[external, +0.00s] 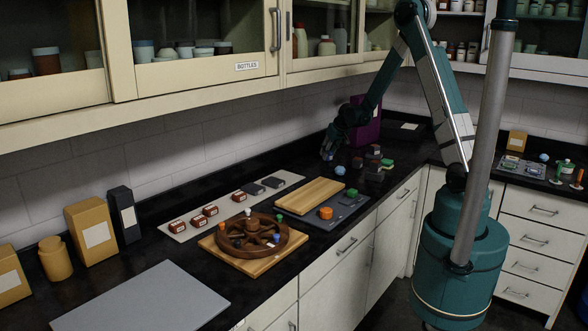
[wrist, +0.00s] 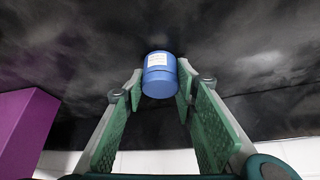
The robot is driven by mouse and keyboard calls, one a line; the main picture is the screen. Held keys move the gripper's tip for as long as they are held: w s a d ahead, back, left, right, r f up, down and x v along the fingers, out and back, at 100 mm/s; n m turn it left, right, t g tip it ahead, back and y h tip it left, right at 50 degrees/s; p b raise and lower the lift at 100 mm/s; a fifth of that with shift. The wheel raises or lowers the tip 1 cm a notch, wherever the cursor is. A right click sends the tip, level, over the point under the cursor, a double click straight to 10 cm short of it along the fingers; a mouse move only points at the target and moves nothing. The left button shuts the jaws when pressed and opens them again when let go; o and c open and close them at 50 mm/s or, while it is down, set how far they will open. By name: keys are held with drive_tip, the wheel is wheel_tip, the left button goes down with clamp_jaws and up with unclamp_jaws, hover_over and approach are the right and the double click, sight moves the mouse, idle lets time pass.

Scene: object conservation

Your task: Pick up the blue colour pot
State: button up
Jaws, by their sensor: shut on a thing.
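The blue colour pot (wrist: 160,72) is a small cylinder with a pale label on its side. In the wrist view it sits between the tips of my gripper's green-padded fingers (wrist: 161,86), which are closed on it from both sides. In the external view my gripper (external: 327,149) points down over the black counter near the back wall, in front of the purple box. The pot is too small and dark there to make out clearly, and I cannot tell whether it touches the counter.
The purple box (external: 366,121) stands close behind my gripper and shows at left in the wrist view (wrist: 24,130). A blue ball (external: 340,170) and several small dark, red and green pieces lie nearby. A wooden board (external: 309,195) and a spoked wheel (external: 252,238) stand nearer.

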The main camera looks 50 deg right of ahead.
drive_tip(key=shift+r, duration=0.1)
drive_tip(key=shift+r+p, duration=0.3)
drive_tip(key=shift+r, duration=4.6)
